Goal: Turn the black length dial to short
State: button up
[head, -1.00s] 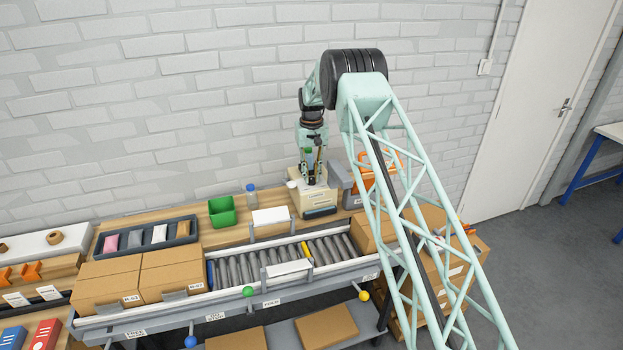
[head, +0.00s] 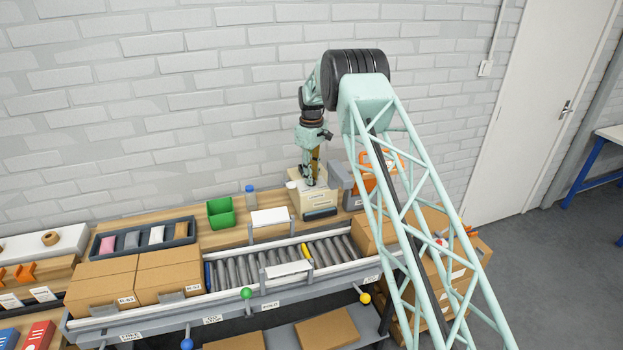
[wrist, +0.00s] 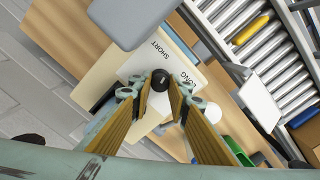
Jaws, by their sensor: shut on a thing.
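The black length dial (wrist: 160,77) is on the pale top plate of a cream box (head: 320,201) on the bench. The plate carries the printed words SHORT (wrist: 161,50) and LONG (wrist: 187,83). My gripper (wrist: 160,92) points down over the plate, its fingers on either side of the dial and shut on it. I cannot tell which word the dial points to. In the head view, my gripper (head: 309,182) is down at the box top and hides the dial.
A grey part (head: 340,175) and an orange thing (head: 378,161) stand right of the box.

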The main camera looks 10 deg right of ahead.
jog(key=n, duration=0.5)
jog(key=shift+n+b, duration=0.3)
jog(key=shift+b, duration=0.05)
dwell(0.3)
jog(key=o, duration=0.8)
jog(key=shift+o, duration=0.2)
jog(key=shift+r, duration=0.15)
notch_tip(320, 180, up, 12)
dwell(0.3)
dwell(0.5)
